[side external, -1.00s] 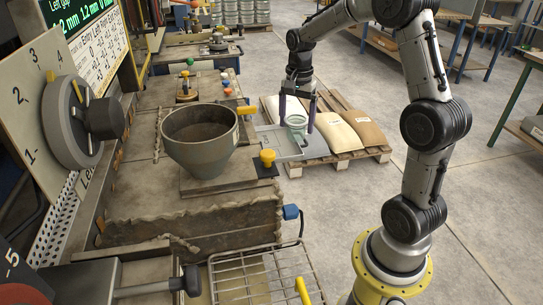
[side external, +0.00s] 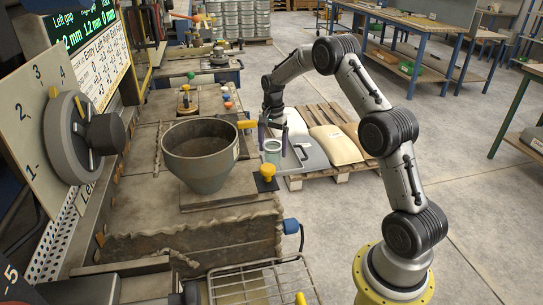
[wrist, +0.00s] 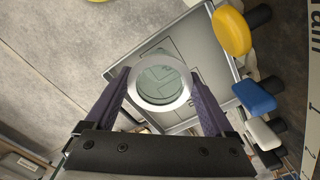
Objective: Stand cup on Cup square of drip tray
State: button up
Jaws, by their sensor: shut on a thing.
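A pale green, clear cup with a light rim (side external: 272,150) is between the fingers of my gripper (side external: 274,138) in the side view. The wrist view shows the round cup (wrist: 161,82) from above, upright or nearly so, with the purple fingers of my gripper (wrist: 160,88) on either side of it. The grey drip tray (wrist: 209,55) lies under the cup, with dark outlines on its surface. The Cup square's label is not readable.
A large metal funnel (side external: 202,158) and a yellow knob (side external: 265,172) stand close by on the machine. Yellow (wrist: 231,31), blue (wrist: 254,95) and white (wrist: 262,132) knobs line the tray's right side in the wrist view. A pallet with sacks (side external: 336,145) lies behind.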

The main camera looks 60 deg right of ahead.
aim_at(271, 156)
jog(key=shift+w+d+f, duration=0.15)
jog(key=shift+w+f, duration=0.15)
jog(key=shift+f, duration=0.05)
jog(key=shift+w+f, duration=0.1)
jog(key=shift+f, duration=1.55)
jog(key=shift+f, duration=0.2)
jog(key=o, duration=1.1)
notch_tip(271, 156, up, 12)
jog(key=shift+r, duration=0.25)
